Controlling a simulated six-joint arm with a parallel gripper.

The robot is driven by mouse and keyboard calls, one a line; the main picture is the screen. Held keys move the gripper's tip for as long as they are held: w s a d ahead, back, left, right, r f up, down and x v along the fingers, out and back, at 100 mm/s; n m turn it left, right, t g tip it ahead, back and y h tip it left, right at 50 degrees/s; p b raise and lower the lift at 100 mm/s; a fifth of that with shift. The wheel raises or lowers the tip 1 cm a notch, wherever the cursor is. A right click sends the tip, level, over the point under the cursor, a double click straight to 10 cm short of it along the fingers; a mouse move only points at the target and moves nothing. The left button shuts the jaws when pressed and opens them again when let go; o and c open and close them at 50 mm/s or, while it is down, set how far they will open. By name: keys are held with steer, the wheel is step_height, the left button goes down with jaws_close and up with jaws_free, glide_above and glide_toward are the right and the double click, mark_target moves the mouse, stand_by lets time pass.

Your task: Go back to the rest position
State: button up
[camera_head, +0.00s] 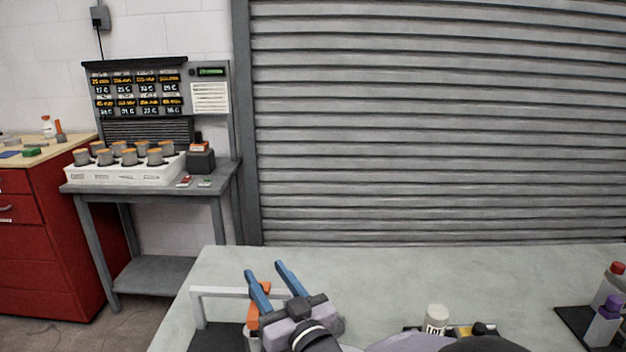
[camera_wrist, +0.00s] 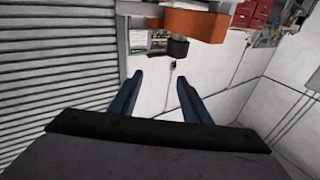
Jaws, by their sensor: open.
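My gripper (camera_head: 268,275) is in the lower middle of the head view, over the left part of the grey table (camera_head: 400,275). Its two blue fingers point up and away, spread apart, with nothing between them. In the wrist view my gripper (camera_wrist: 160,88) also shows open and empty, facing the wall and the shutter. An orange part (camera_head: 254,310) shows beside the left finger in the head view; what it belongs to is partly hidden.
A pale frame (camera_head: 200,305) stands at the table's left edge, close to my gripper. A white labelled container (camera_head: 436,319) is at the front. The table's middle is clear. A side table (camera_head: 150,188) holds several capped cups.

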steer(key=s+d+f+m+g+h+p, duration=0.1)
steer(key=d+f+m+g+h+p, duration=0.2)
steer(key=d, duration=0.6)
steer(key=s+d+f+m+g+h+p, duration=0.15)
steer(key=d+g+h+p, duration=0.35)
steer(key=d, duration=0.5)
steer(key=s+d+f+g+h+p, duration=0.1)
steer(key=s+d+f+g+p, duration=0.1)
steer(key=s, duration=0.9)
steer(key=s+d+f+m+g+h+p, duration=0.1)
steer(key=s+d+g+p, duration=0.3)
steer(key=s, duration=0.7)
steer(key=shift+s+f+g+p, duration=0.3)
steer(key=shift+s+f+g, duration=0.1)
steer(key=shift+g, duration=0.7)
steer(key=shift+w+m, duration=0.1)
steer(key=shift+m, duration=0.15)
